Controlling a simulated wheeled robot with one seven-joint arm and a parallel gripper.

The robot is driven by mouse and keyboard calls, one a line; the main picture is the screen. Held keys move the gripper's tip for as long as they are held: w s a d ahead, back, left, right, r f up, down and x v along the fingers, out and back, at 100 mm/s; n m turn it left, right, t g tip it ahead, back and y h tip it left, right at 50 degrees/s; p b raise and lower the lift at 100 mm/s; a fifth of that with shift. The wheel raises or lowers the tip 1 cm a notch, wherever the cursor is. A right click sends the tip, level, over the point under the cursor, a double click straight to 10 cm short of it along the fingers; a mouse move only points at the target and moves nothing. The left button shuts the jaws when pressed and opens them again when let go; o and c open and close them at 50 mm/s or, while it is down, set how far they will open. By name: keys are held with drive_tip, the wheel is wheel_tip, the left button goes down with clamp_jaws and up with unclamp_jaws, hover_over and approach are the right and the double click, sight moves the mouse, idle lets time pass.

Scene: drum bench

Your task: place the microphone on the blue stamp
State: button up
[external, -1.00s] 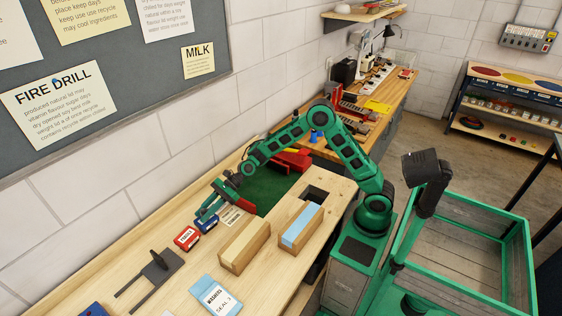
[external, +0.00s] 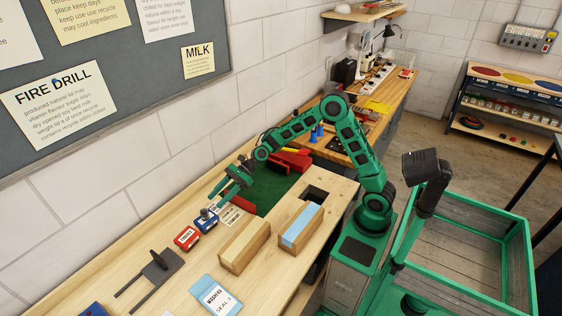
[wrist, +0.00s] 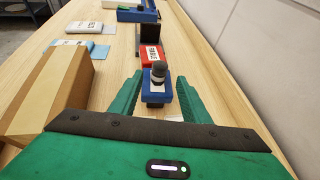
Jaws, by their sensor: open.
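The blue stamp (external: 208,225) sits on the bench just beyond the red stamp (external: 187,237). A small upright thing with a dark round head and a pale collar, which looks like the microphone (wrist: 158,70), stands on top of the blue stamp (wrist: 156,95). It also shows small in the external view (external: 204,212). My gripper (external: 222,192) is above and behind the blue stamp, clear of it in the external view. Its jaws are open, with nothing held between them. In the wrist view the microphone and stamp appear between the two green fingers.
A cardboard-coloured block (external: 244,248) and a blue-topped block (external: 302,226) stand toward the bench's front. A dark forked stand (external: 150,275) and a washers packet (external: 216,297) lie further left. A green mat (external: 270,190) with red parts is behind my gripper.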

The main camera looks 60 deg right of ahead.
drive_tip(key=v, duration=0.3)
drive_tip(key=shift+s+d, duration=0.1)
drive_tip(key=shift+d, duration=0.15)
